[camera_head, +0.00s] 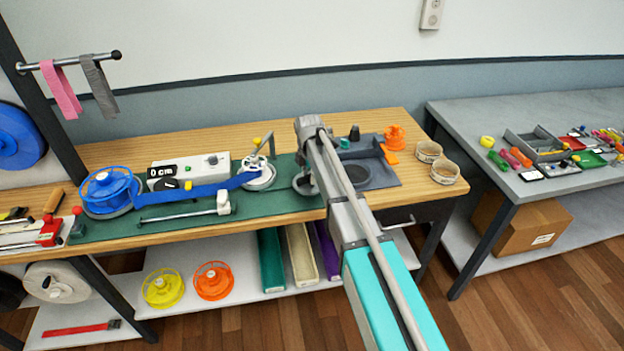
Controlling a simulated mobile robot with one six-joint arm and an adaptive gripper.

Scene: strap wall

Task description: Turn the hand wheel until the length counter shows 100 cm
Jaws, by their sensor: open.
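The length counter (162,171) is a white box with a black display that reads "0 cm". The hand wheel (259,179) is a pale grey disc with a crank and a yellow knob, right of the counter. A blue strap (208,190) runs from a blue spool (107,190) past the counter to the wheel. My gripper (304,184) points down just right of the wheel, apart from it. It is open and seems empty; my arm hides part of it and its fingertips are hard to make out.
A green mat (290,203) lies under the station, with a metal rod (180,215) in front. Right of my arm are a dark tray (370,174), an orange part (395,138) and tape rolls (445,172). A grey table (470,125) with small items stands at right.

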